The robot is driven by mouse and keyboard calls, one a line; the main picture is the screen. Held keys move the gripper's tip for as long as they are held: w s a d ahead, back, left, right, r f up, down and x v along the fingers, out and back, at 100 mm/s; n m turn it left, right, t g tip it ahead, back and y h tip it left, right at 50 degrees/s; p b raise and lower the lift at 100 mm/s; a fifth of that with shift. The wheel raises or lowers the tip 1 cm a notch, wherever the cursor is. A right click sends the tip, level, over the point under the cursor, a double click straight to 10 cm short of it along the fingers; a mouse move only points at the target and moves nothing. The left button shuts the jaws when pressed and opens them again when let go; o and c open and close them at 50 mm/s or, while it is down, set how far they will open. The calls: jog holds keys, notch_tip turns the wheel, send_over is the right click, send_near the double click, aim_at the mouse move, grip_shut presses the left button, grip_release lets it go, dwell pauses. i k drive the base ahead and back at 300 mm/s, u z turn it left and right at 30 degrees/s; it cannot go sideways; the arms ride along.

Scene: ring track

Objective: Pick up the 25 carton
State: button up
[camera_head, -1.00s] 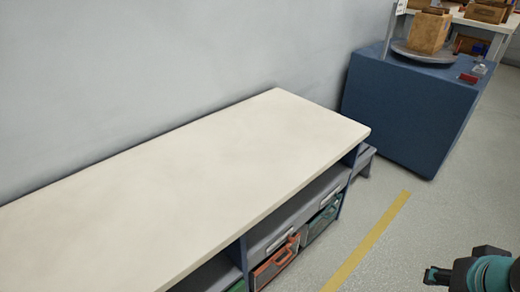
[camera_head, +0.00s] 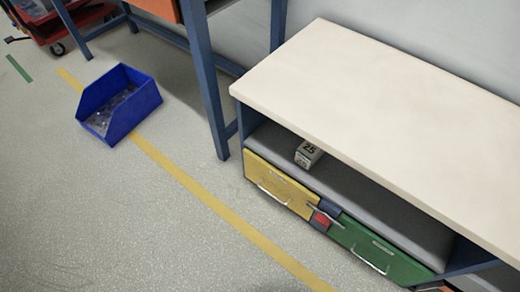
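The 25 carton (camera_head: 308,153) is a small pale box with dark "25" labels on its faces. It sits on the grey shelf (camera_head: 372,200) under the cream bench top, near the shelf's left end and close to its front edge. The bench top overhangs above it. My gripper is not in view.
The cream bench top (camera_head: 385,85) is bare. Below the shelf are a yellow drawer (camera_head: 278,187) and a green drawer (camera_head: 375,248) with handles. A blue bin (camera_head: 118,104) stands on the floor to the left. Blue table legs (camera_head: 203,75) stand left of the bench. The floor in front is clear.

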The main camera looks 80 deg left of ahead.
aim_at(307, 154)
jog(key=u, duration=3.65)
jog(key=k, duration=0.6)
jog(key=z, duration=0.5)
jog(key=i, duration=0.45)
